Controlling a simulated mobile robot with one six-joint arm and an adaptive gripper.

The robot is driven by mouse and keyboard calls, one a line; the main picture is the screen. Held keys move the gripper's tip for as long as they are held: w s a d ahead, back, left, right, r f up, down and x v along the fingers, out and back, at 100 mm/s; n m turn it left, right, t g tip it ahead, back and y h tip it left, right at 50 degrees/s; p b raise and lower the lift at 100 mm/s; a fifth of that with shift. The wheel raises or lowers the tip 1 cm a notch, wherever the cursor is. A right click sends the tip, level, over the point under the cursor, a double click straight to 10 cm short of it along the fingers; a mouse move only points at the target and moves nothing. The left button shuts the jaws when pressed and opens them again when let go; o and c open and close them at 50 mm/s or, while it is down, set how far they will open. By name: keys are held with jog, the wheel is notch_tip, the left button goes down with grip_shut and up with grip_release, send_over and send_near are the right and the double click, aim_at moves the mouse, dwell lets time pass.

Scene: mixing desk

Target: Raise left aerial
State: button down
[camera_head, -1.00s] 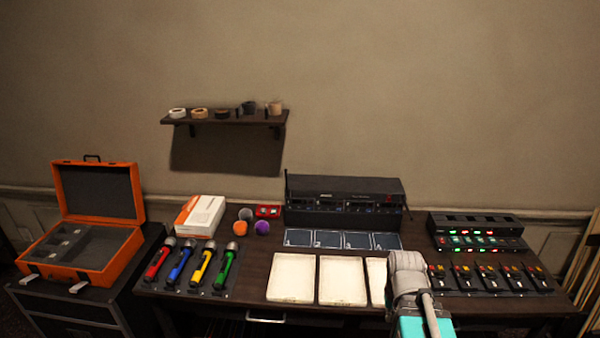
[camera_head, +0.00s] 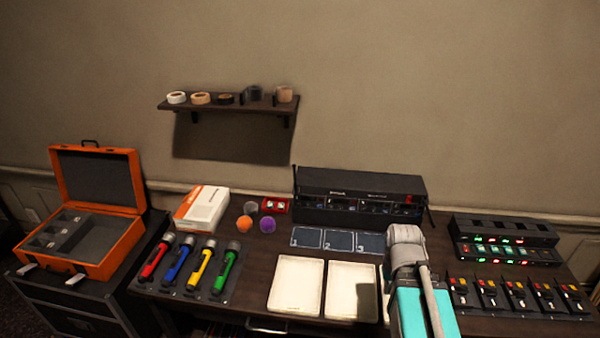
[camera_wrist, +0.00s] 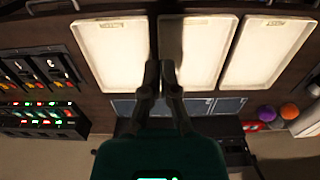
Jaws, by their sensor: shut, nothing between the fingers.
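The black receiver unit (camera_head: 360,202) stands at the back of the desk. A thin dark aerial (camera_head: 294,180) shows at its left end; its exact angle is hard to tell. Another thin aerial (camera_head: 431,216) shows at the right end, near the front corner. My gripper (camera_wrist: 160,68) is shut and empty in the wrist view, with its fingertips in front of the middle white tray (camera_wrist: 190,50). In the head view my arm covers the desk right of the middle, and the fingers are hidden there.
White trays (camera_head: 297,284) and numbered dark cards (camera_head: 306,237) lie in front of the receiver. Coloured microphones (camera_head: 200,268), foam balls (camera_head: 267,225) and an orange case (camera_head: 97,255) are on the left. A charger with lights (camera_head: 505,252) and several bodypacks (camera_head: 515,293) are on the right.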

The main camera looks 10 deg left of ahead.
jog(key=shift+w+a, duration=0.15)
jog(key=shift+w, duration=0.1)
jog(key=w+a+t+y+b, duration=0.6)
jog(key=w+a+y+b, duration=0.25)
jog(key=w+a, duration=0.7)
jog(key=w+a+r+m+t+y+b, duration=0.1)
jog(key=w+a+r+m+t+b, duration=0.1)
jog(key=w+m+t, duration=0.3)
jog(key=w+a+r+m+t+y+b, duration=0.1)
jog(key=w+a+m+t+b, duration=0.3)
jog(key=w, duration=0.4)
jog(key=shift+w+r+m+t+b, duration=0.3)
jog(key=shift+r+m+t+b, duration=0.3)
jog(key=shift+r+m, duration=0.3)
